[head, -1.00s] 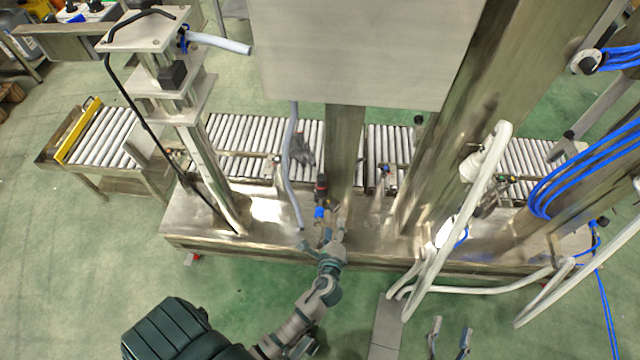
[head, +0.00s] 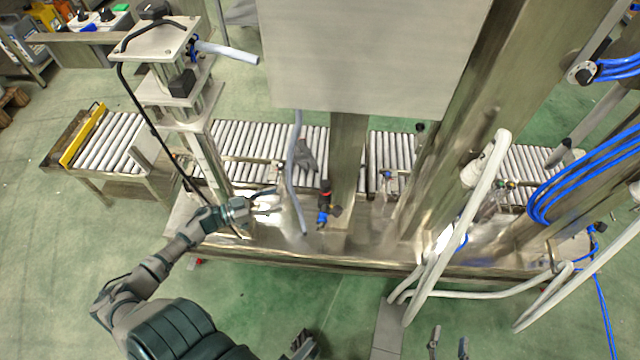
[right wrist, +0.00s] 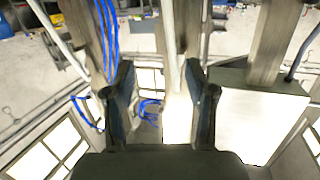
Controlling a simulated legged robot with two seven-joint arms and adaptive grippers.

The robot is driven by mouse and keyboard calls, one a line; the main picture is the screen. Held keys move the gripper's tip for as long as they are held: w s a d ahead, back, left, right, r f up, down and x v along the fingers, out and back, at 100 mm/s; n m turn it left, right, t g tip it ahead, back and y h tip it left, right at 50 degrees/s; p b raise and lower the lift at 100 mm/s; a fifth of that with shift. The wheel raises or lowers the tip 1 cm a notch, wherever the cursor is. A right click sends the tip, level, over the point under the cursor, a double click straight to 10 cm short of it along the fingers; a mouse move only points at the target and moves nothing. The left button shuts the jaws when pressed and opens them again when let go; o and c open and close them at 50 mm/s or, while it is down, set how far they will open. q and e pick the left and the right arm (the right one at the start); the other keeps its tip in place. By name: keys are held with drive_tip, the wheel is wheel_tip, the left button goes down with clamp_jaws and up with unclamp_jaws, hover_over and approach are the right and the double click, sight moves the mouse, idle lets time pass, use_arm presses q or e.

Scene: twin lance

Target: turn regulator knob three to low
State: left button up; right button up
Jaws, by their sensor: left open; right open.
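Several small regulators with knobs sit along the steel machine; which is number three I cannot tell. One with a dark knob (head: 325,189), a red ring and a blue fitting stands before the central post. Another small fitting with a knob (head: 388,177) is right of that post. My left gripper (head: 277,203) is open and empty, over the machine's base, left of the red-ringed regulator and apart from it. My right gripper (head: 449,346) is open and empty at the bottom edge, over the floor; its two fingers also show in the right wrist view (right wrist: 166,88).
A roller conveyor (head: 240,140) runs behind the machine. A large steel panel (head: 370,55) hangs over the centre. A grey hose (head: 292,180) hangs beside the red-ringed regulator. White pipes (head: 455,230) and blue hoses (head: 580,170) crowd the right. Green floor is clear in front.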

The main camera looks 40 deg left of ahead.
sight(322, 184)
use_arm(q)
drive_tip(key=b+x, duration=0.3)
drive_tip(key=x, duration=1.2)
drive_tip(key=shift+w+f, duration=0.15)
drive_tip(key=shift+w, duration=0.1)
drive_tip(key=shift+w+d, duration=0.3)
drive_tip(key=shift+w, duration=0.05)
drive_tip(key=shift+c, duration=0.2)
drive_tip(key=c, duration=0.4)
clamp_jaws()
use_arm(e)
wheel_tip(322, 184, up, 8)
drive_tip(key=a+t+y, duration=0.1)
drive_tip(key=t, duration=0.5)
drive_tip(key=shift+s+a+t, duration=0.15)
drive_tip(key=shift+s+t, duration=0.25)
